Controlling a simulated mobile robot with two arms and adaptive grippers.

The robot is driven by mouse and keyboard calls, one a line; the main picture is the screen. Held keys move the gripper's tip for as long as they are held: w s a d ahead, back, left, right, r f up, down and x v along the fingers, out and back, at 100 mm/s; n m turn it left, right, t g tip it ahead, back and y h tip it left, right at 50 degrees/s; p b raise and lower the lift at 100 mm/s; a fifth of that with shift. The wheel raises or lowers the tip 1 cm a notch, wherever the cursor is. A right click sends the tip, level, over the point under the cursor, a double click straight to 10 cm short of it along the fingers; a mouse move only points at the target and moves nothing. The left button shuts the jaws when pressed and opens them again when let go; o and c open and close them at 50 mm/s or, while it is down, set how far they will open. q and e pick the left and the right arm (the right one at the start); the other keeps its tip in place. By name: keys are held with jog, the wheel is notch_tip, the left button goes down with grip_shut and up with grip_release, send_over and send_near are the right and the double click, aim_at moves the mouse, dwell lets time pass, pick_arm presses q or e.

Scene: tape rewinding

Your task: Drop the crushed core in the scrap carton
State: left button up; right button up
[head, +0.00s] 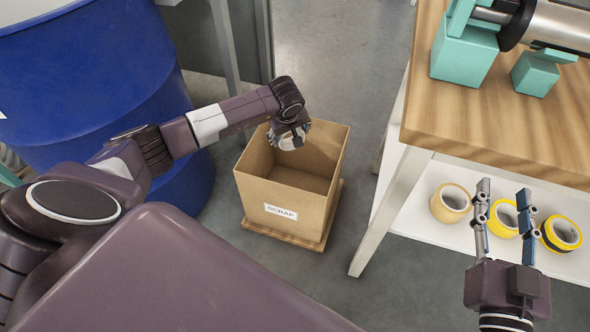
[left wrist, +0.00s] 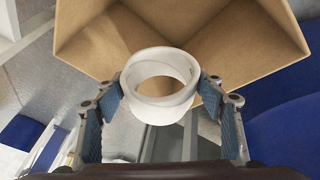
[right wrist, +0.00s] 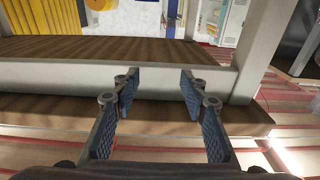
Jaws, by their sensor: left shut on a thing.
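The crushed core (left wrist: 160,88) is a white, dented ring. In the left wrist view it sits between the fingers of my left gripper (left wrist: 162,90), which is shut on it. In the head view the core (head: 288,141) hangs under my left gripper (head: 291,134), over the far part of the scrap carton's opening. The scrap carton (head: 283,222) is an open brown box with a "SCRAP" label, and its visible inside is empty. It also shows in the left wrist view (left wrist: 120,40). My right gripper (head: 505,208) is open and empty, also in the right wrist view (right wrist: 155,85).
A wooden-topped workbench (head: 480,120) stands at the right, with a teal-and-steel machine (head: 465,50) on it. Tape rolls (head: 452,203) lie on its white lower shelf (head: 415,220). A large blue drum (head: 90,80) stands left of the carton. Grey floor (head: 330,50) lies beyond the carton.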

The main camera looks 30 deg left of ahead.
pick_arm(q)
jog(key=shift+f, duration=0.35)
pick_arm(e)
jog(key=shift+s+a+r+t, duration=0.1)
jog(key=shift+r+t, duration=0.25)
jog(key=shift+r, duration=0.4)
jog(key=shift+s+a+r+t, duration=0.1)
jog(key=shift+r+t, duration=0.25)
jog(key=shift+r, duration=0.35)
pick_arm(q)
jog(key=o, duration=1.2)
jog(key=shift+o, duration=0.2)
jog(key=v, duration=1.2)
jog(key=shift+f, duration=0.1)
pick_arm(e)
jog(key=shift+d+f, duration=0.1)
